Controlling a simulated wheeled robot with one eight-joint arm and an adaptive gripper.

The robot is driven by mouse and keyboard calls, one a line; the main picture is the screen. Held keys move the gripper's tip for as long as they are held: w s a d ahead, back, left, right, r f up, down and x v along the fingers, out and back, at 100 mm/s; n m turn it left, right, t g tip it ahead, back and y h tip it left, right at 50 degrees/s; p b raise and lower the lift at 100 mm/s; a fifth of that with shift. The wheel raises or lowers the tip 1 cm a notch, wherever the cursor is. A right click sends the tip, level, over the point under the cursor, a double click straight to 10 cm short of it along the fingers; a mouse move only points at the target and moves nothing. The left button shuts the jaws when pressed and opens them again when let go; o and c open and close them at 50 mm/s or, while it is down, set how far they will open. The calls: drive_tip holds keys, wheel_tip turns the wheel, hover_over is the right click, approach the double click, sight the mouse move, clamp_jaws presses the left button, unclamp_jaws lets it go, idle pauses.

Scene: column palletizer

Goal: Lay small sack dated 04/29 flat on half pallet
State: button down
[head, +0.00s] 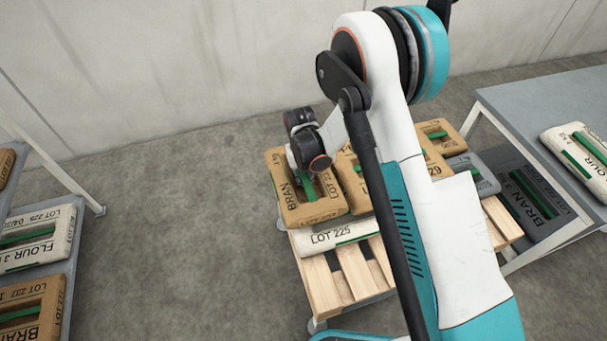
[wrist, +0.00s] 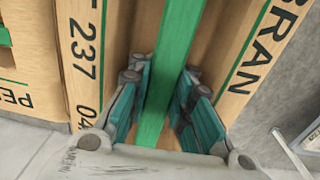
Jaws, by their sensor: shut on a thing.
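My gripper (wrist: 160,88) is shut on the green strap (wrist: 168,62) of a brown BRAN sack (wrist: 90,45). In the wrist view the sack reads LOT 237 and a date starting 04; the rest of the date is hidden. In the head view this sack (head: 325,206) lies flat and level at the left end of the half pallet (head: 347,275), above a white LOT 225 sack (head: 330,238). I cannot tell whether it touches what is below. My wrist covers part of it, and my arm hides the middle of the pallet.
More brown sacks (head: 439,136) lie on the pallet's far side, partly behind my arm. Bare slats show at the front. A grey table (head: 525,95) with a white sack (head: 577,155) stands right, a grey BRAN sack (head: 530,205) nearby. A rack with sacks (head: 38,240) stands left.

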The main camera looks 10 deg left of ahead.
sight(302, 175)
drive_tip(key=shift+f+b, duration=0.35)
drive_tip(key=shift+f, duration=0.9)
drive_tip(key=shift+f, duration=0.6)
drive_tip(key=c, duration=1.4)
unclamp_jaws()
drive_tip(key=r+p, duration=0.1)
drive_tip(key=r, duration=0.3)
drive_tip(key=r+p, duration=0.2)
drive_tip(key=r, duration=0.2)
drive_tip(key=r+p, duration=0.1)
drive_tip(key=r, duration=0.4)
drive_tip(key=shift+s+a+r, duration=0.1)
drive_tip(key=shift+s+a, duration=0.05)
drive_tip(key=shift+a, duration=0.1)
